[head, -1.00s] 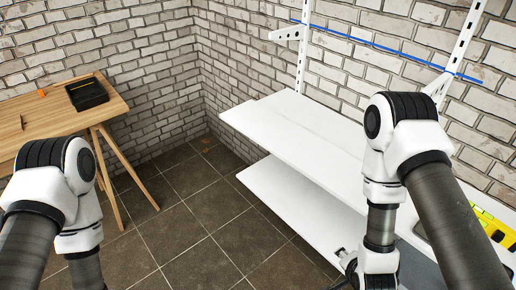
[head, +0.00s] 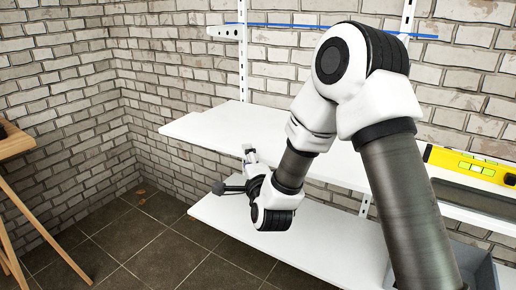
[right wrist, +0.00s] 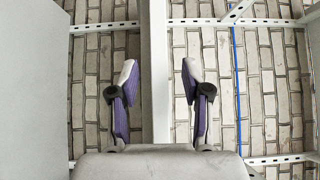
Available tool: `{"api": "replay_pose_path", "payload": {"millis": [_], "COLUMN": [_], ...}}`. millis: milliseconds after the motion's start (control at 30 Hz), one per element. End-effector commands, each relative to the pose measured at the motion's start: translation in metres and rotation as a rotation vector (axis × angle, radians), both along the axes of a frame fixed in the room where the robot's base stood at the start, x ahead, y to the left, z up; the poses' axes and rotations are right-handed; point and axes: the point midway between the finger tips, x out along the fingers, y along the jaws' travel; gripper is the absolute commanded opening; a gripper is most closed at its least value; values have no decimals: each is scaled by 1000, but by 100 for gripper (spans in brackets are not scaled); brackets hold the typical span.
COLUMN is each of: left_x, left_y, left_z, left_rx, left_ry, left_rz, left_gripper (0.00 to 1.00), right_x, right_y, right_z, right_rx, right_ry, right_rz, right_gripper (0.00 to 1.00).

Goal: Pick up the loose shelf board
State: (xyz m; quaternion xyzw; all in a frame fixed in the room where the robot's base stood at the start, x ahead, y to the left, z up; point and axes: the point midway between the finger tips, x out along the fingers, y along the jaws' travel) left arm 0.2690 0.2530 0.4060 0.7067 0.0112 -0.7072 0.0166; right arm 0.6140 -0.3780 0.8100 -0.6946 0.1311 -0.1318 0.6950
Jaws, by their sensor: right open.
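A long white shelf board (head: 285,122) lies level along the brick wall at mid height; I cannot tell whether it is fastened. My right gripper (head: 233,169) is just in front of this board's near edge, above the lower shelf. In the right wrist view the gripper (right wrist: 158,72) is open, with one fingertip on each side of a narrow white board edge (right wrist: 158,105). Gaps show between the fingers and the edge, and nothing is held. My right arm hides part of the board. My left gripper is not in view.
A lower white shelf (head: 300,240) runs beneath. A yellow spirit level (head: 470,164) lies at the right, with a grey bin (head: 478,268) below. A bare bracket (head: 222,32) sticks out above.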

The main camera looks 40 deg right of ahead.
Motion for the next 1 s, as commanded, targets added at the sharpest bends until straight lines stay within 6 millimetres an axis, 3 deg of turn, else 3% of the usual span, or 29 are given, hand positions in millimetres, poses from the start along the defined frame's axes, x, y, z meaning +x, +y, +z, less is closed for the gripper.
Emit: {"api": "replay_pose_path", "payload": {"millis": [200,433,567,1000], "left_x": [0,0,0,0], "left_y": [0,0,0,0], "left_z": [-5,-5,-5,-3], "left_rx": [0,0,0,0], "left_ry": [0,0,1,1], "left_rz": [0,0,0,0], "left_gripper": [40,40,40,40], "right_x": [34,37,37,38], "right_y": [-12,-13,-13,-13], "right_z": [-1,-1,-1,3], "right_rx": [0,-1,0,-3], "right_ry": [0,1,2,-2], "right_rz": [0,1,1,1], "right_gripper": [48,48,2,0]}}
